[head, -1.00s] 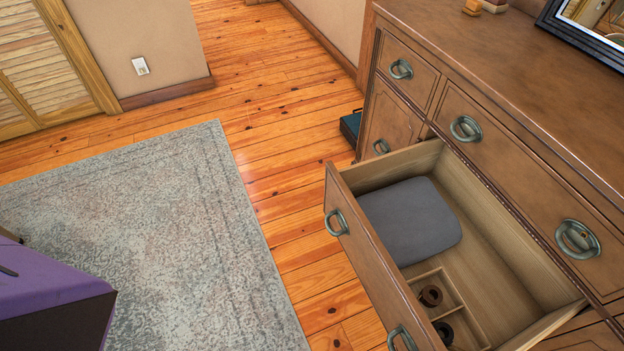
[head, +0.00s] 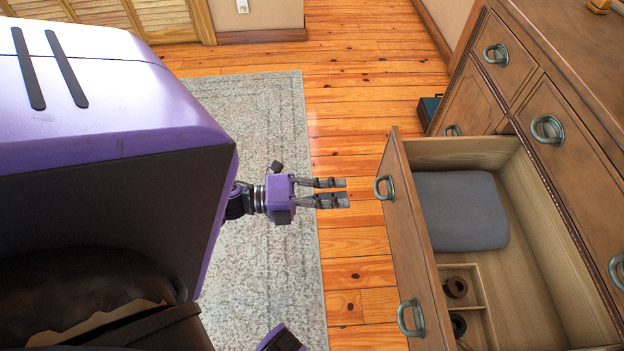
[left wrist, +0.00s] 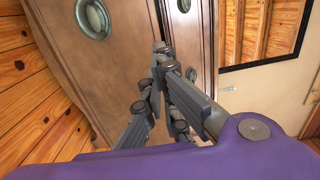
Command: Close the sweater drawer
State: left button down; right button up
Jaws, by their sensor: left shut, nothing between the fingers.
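The sweater drawer (head: 402,235) is pulled out of the brown dresser in the head view. A folded grey sweater (head: 460,210) lies inside it. The drawer front has two ring handles, a far one (head: 384,187) and a near one (head: 410,318). My left gripper (head: 346,192) is shut and empty. It points at the drawer front by the far handle, with a small gap between them in the head view. In the left wrist view the left fingers (left wrist: 160,55) are together in front of brown wood with ring handles.
A small wooden divider (head: 466,272) with dark rolled items sits in the drawer. Other dresser drawers (head: 565,135) are shut. A grey rug (head: 270,130) lies on the plank floor at left. A dark teal box (head: 428,108) stands beyond the dresser.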

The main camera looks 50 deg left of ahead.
pick_arm(q)
jog(key=d+p+x, duration=0.1)
jog(key=x, duration=1.3)
jog(key=shift+s+r+m+h+p, duration=0.3)
jog(key=shift+s+p, duration=0.05)
pick_arm(e)
jog(key=shift+w+r, duration=0.35)
jog(key=shift+r, duration=0.4)
pick_arm(q)
jog(key=b+x, duration=0.7)
jog(key=x, duration=2.4)
jog(key=shift+f+b, duration=0.15)
jog(key=shift+b, duration=0.25)
pick_arm(e)
notch_tip(320, 180, down, 7)
jog(key=s, duration=0.3)
jog(key=shift+g, duration=0.4)
jog(key=shift+d+r, duration=0.1)
jog(key=shift+d, duration=0.05)
pick_arm(q)
jog(key=shift+s, duration=0.1)
